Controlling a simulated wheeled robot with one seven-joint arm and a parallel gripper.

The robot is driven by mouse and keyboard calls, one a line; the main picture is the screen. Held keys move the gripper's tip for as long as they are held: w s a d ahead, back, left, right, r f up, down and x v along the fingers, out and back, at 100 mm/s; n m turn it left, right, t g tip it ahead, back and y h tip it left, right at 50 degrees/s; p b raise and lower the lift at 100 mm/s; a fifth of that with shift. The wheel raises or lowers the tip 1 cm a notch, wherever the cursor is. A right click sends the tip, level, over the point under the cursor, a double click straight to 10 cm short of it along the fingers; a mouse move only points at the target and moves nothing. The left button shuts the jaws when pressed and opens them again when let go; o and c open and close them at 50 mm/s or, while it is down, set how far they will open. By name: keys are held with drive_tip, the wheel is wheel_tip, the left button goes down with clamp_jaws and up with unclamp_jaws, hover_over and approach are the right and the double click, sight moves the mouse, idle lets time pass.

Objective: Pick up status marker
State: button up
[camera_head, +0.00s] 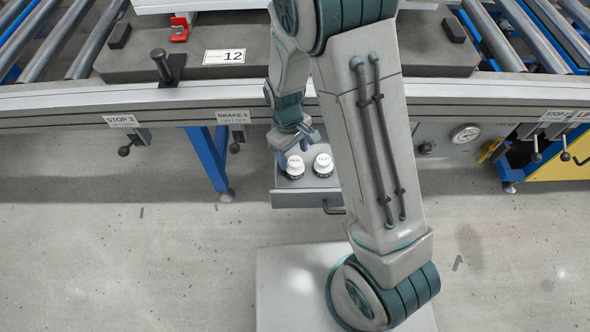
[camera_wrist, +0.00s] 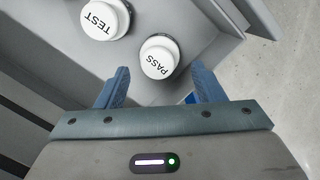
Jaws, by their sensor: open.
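Two round white-topped status markers stand upright in an open grey drawer (camera_head: 297,199). In the wrist view, the marker lettered PASS (camera_wrist: 159,57) is just beyond and between my fingertips. The marker lettered TEST (camera_wrist: 105,18) is farther up and left, partly cut off by the top edge. The head view shows a left marker (camera_head: 294,167) under my gripper and a right marker (camera_head: 323,165); their lettering is too small to read surely there. My gripper (camera_wrist: 160,70) is open and empty, its blue fingers spread wider than the PASS marker. It also shows in the head view (camera_head: 287,154).
The conveyor frame edge (camera_head: 180,97) runs above the drawer. A blue leg (camera_head: 207,158) stands left of it. The drawer handle (camera_head: 334,208) sticks out in front. A plate numbered 12 (camera_head: 225,57) lies on the dark pallet above. The floor at left is clear.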

sight(294, 161)
drive_tip(key=f+b, duration=0.1)
drive_tip(key=f, duration=0.1)
drive_tip(key=f+b, duration=0.1)
drive_tip(key=f, duration=0.3)
drive_tip(key=shift+s+d+f+b, duration=0.25)
drive_tip(key=shift+s+b, duration=0.05)
drive_tip(key=shift+b, duration=0.1)
drive_tip(key=c, duration=0.8)
